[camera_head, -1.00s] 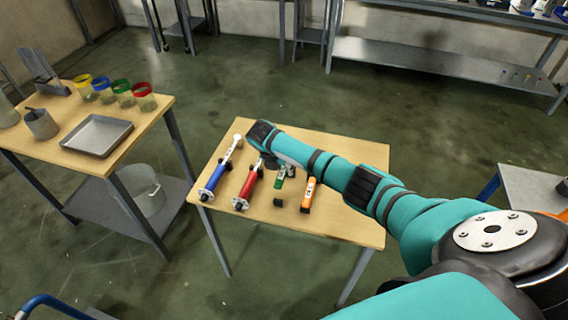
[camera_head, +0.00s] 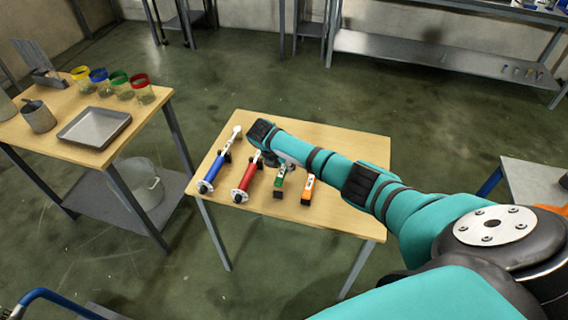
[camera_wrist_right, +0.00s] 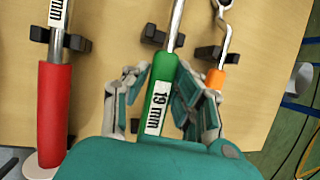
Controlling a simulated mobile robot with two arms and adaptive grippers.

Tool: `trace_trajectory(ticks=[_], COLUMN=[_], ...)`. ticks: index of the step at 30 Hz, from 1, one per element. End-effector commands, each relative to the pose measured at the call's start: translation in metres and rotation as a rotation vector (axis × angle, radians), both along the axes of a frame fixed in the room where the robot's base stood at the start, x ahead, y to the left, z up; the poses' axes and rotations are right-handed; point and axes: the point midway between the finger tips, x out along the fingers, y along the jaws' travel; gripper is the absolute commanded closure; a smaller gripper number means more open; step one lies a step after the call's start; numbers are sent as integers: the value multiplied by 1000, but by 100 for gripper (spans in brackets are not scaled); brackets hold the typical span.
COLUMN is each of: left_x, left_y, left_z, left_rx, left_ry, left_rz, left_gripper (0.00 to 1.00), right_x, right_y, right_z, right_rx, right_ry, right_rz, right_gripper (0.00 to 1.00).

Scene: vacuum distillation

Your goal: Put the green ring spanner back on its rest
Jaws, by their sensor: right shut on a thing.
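The green ring spanner has a green handle with a white "19 mm" label (camera_wrist_right: 158,105) and a metal shank. Its handle (camera_head: 280,182) also shows in the head view. My right gripper (camera_wrist_right: 163,78) is shut on the green handle, one finger on each side. The ring end is out of the wrist view. My left gripper is not in view.
The red spanner (camera_head: 245,178) and blue spanner (camera_head: 215,170) lie to the left on the wooden table (camera_head: 335,215). The orange spanner (camera_head: 307,190) lies close on the right. The table's right part is clear. A second table on the left holds a tray (camera_head: 94,128) and jars.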

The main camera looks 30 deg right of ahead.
Motion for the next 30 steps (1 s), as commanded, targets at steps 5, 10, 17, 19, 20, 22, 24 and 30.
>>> trace_trajectory(ticks=[5,10,17,19,20,22,24,30], left_x=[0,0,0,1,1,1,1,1], left_y=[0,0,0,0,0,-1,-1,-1], left_z=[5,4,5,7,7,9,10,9], left_rx=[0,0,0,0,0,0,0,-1], left_ry=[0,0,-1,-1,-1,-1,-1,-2], left_rz=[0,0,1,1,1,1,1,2], left_gripper=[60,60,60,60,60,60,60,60], right_x=[0,0,0,0,0,0,0,0], right_y=[0,0,0,0,0,0,0,0], right_z=[1,1,1,2,2,2,2,1], right_rx=[0,0,0,-1,-1,-1,-1,-1], right_ry=[-1,-1,-1,-1,-1,-1,-1,-1], right_rz=[1,1,1,0,0,0,0,0], right_gripper=[100,100,100,100,100,100,100,100])
